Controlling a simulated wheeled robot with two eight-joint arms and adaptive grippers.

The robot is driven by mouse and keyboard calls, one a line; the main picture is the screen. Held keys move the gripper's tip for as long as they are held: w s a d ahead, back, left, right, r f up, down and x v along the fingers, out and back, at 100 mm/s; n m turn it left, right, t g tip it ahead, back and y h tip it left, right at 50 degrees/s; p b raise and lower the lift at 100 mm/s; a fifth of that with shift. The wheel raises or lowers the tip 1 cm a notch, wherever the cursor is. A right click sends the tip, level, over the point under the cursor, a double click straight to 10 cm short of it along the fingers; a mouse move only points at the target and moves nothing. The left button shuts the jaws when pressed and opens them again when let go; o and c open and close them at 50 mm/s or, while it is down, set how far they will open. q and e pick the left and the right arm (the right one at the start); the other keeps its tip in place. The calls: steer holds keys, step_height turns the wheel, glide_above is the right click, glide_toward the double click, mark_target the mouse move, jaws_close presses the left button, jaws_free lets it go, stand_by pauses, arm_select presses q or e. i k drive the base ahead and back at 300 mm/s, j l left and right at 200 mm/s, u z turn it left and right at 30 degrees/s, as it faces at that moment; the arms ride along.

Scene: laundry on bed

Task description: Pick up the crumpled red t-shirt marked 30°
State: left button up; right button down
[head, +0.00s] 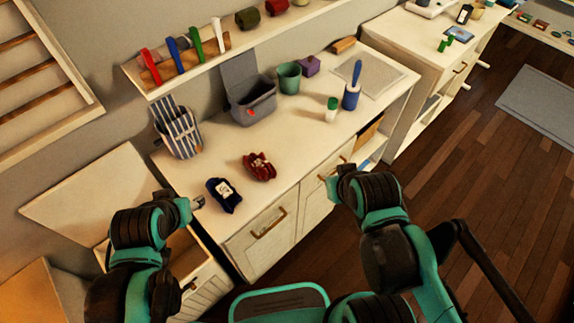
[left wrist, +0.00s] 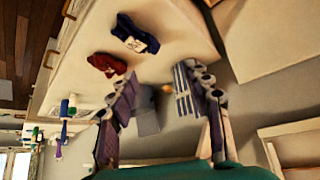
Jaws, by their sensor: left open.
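The crumpled dark red t-shirt (head: 259,166) lies on the pale countertop (head: 225,155); no 30° mark can be read on it. It also shows in the left wrist view (left wrist: 106,64). A crumpled navy garment (head: 223,196) with a white label lies nearer the front edge, left of the red one; it also shows in the left wrist view (left wrist: 134,34). My left gripper (head: 198,203) is just left of the navy garment, apart from the red t-shirt. In the left wrist view its fingers (left wrist: 165,90) are spread and empty. My right gripper (head: 334,180) is at the counter's front; its jaws are unclear.
A striped bag (head: 178,136) and an open grey bin (head: 252,110) stand at the counter's back. A green cup (head: 289,78), a white bottle (head: 331,110) and a blue lint roller (head: 352,92) stand farther right. A shelf (head: 225,45) hangs above. The counter right of the red t-shirt is clear.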

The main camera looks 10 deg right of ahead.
mark_target(261, 167)
steer(key=i+l+u, duration=0.15)
steer(key=l, duration=0.2)
steer(key=i+l+u, duration=0.15)
steer(key=l, duration=0.2)
steer(key=l+u, duration=0.15)
steer(key=l, duration=0.2)
steer(key=i+l+u, duration=0.15)
steer(key=l, duration=0.25)
